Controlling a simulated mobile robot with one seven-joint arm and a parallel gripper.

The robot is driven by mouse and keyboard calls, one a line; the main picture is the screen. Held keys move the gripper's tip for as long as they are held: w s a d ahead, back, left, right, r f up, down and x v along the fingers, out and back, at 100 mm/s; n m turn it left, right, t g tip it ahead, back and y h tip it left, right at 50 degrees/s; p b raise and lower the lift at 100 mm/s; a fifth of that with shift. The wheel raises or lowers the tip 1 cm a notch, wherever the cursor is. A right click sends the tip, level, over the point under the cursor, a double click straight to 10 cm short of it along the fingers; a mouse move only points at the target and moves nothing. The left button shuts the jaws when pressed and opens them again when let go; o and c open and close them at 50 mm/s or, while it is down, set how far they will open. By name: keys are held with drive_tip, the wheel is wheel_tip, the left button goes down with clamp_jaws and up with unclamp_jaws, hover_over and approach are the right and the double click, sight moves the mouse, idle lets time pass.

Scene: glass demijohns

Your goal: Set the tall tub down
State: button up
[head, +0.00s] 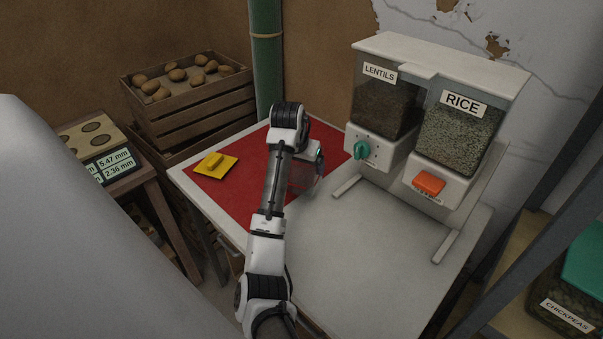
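A clear, pale tub (302,180) shows at the near right part of the red mat (236,188), partly hidden behind my arm. My gripper (317,163) is right at the tub's upper part, beside my wrist. My fingers are too small and too covered to show whether they are closed on the tub. I cannot tell whether the tub's base touches the mat or hangs just above it.
A dispenser with lentils (385,105) and rice (459,135) stands on the right of the white table (375,250). A potato crate (190,105) stands behind, a chickpeas container (565,303) at right. The table's front is clear.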

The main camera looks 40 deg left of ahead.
drive_tip(key=shift+f+p, duration=0.4)
drive_tip(key=shift+f, duration=1.7)
drive_tip(key=shift+f, duration=0.15)
drive_tip(key=o, duration=0.7)
